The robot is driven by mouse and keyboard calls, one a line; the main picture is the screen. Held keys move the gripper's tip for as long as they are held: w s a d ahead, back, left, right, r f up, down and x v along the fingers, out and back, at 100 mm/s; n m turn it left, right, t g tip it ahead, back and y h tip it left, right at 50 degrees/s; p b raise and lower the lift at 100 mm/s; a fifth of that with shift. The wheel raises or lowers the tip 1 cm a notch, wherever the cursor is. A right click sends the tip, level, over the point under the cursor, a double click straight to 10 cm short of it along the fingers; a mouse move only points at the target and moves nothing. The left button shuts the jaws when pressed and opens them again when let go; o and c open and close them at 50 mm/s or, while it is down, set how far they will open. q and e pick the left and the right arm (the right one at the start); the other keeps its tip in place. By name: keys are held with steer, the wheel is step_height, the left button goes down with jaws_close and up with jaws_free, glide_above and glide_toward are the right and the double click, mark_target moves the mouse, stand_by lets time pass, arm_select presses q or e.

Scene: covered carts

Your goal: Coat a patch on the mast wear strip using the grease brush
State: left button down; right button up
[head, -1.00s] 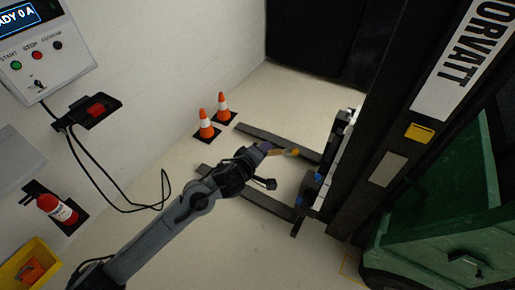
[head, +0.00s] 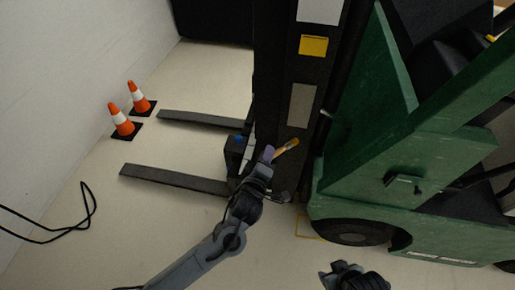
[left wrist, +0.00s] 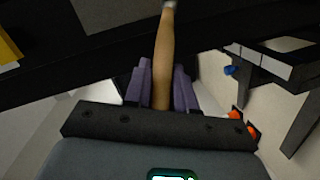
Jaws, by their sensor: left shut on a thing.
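My left gripper (head: 268,154) is shut on the grease brush (head: 285,149), just in front of the forklift's dark mast. In the left wrist view the brush's wooden handle (left wrist: 164,60) stands between two purple fingers (left wrist: 162,88); its head runs out of the top edge. A grey rectangular patch (head: 301,105), which looks like the mast wear strip, is on the mast above the brush; a grey patch also shows in the left wrist view (left wrist: 105,12). I cannot tell whether the brush touches the mast. A dark part of my right arm (head: 352,277) shows at the bottom edge; its jaws are unclear.
The green forklift body (head: 420,170) and its wheel (head: 350,232) stand right of the mast. Two forks (head: 170,180) extend left, low over the floor. Two orange cones (head: 122,122) stand by the wall. A black cable (head: 85,205) hangs at left. Floor at lower left is clear.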

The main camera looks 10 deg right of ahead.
arm_select(q)
steer(key=shift+s+f+b, duration=0.2)
steer(key=shift+f+b, duration=0.1)
steer(key=shift+f, duration=0.6)
steer(key=r+b+x, duration=0.1)
steer(key=b+x, duration=0.3)
steer(key=x, duration=0.2)
steer(key=shift+f+t+h+b, duration=0.2)
steer(key=shift+t+h+b, duration=0.1)
steer(key=shift+t+b, duration=0.1)
arm_select(e)
step_height(320, 180, down, 6)
arm_select(q)
steer(key=shift+w, duration=0.15)
arm_select(e)
steer(key=shift+a, duration=0.15)
arm_select(q)
steer(key=shift+w, duration=0.3)
arm_select(e)
steer(key=shift+f, duration=0.25)
arm_select(q)
steer(key=shift+w+d+b, duration=0.15)
steer(key=shift+w+b, duration=0.2)
arm_select(e)
steer(key=shift+f, duration=0.2)
arm_select(q)
steer(key=shift+r, duration=0.25)
arm_select(e)
steer(key=shift+r, duration=0.2)
